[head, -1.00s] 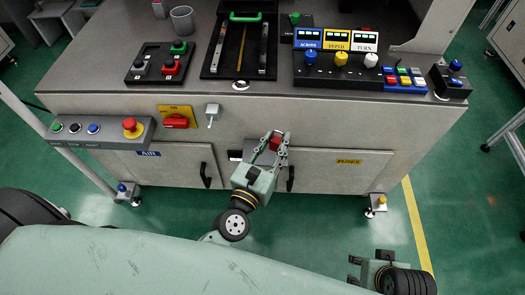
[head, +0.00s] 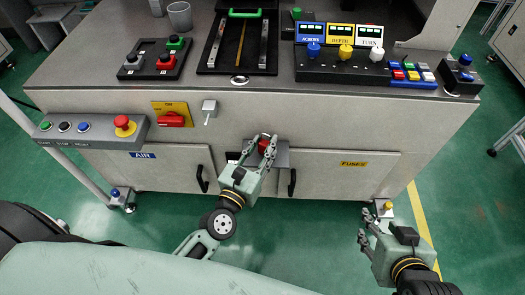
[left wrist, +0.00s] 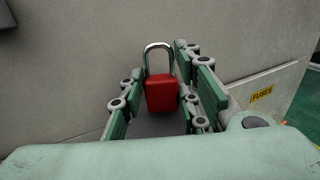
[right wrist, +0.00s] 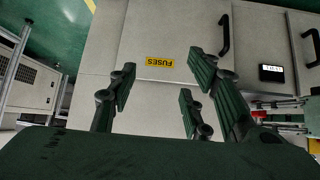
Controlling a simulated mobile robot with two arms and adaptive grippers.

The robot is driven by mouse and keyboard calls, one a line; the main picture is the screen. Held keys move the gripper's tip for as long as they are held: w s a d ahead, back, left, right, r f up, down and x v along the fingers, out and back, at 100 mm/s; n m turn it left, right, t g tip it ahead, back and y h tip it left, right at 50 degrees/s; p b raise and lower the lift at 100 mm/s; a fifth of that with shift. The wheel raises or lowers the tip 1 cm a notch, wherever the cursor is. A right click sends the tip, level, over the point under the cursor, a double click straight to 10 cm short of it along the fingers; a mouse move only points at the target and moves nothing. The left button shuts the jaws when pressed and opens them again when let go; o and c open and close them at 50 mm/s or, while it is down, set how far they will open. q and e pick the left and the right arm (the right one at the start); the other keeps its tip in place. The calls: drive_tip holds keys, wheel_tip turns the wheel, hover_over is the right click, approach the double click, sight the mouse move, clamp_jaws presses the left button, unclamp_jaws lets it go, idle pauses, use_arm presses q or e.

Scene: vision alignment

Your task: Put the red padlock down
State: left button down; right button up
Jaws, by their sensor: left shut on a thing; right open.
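The red padlock (head: 264,146) is between the fingers of my left gripper (head: 256,156), in front of the cabinet's front face. In the left wrist view the padlock (left wrist: 161,94) is upright, its silver shackle on top, with green finger pads on both sides. A small grey shelf (head: 283,157) juts out beside and behind it; a grey surface (left wrist: 160,126) shows below the padlock. I cannot tell whether the padlock touches it. My right gripper (head: 366,228) is open and empty, low at the right; its spread fingers show in the right wrist view (right wrist: 155,100).
The cabinet front has door handles (head: 292,183), a red rotary switch (head: 171,119), a toggle switch (head: 209,110) and a button box (head: 95,131) on the left. Control panels (head: 345,66) stand on the worktop. Green floor (head: 310,235) is free between my arms.

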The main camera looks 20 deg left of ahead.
use_arm(q)
drive_tip(key=shift+f, duration=0.3)
use_arm(e)
drive_tip(key=shift+w+a+r+t, duration=0.25)
drive_tip(key=shift+w+r+t, duration=0.1)
drive_tip(key=shift+w+r, duration=0.2)
drive_tip(key=shift+w+a+r+t, duration=0.2)
drive_tip(key=shift+w+r+t, duration=0.2)
drive_tip(key=shift+w, duration=0.2)
drive_tip(key=shift+r, duration=0.1)
use_arm(q)
drive_tip(key=c, duration=1.3)
unclamp_jaws()
drive_tip(key=shift+f, duration=0.1)
use_arm(e)
drive_tip(key=shift+w+a+r+t+y, duration=0.1)
drive_tip(key=shift+w+r+t+y, duration=0.15)
drive_tip(key=shift+w+y, duration=0.05)
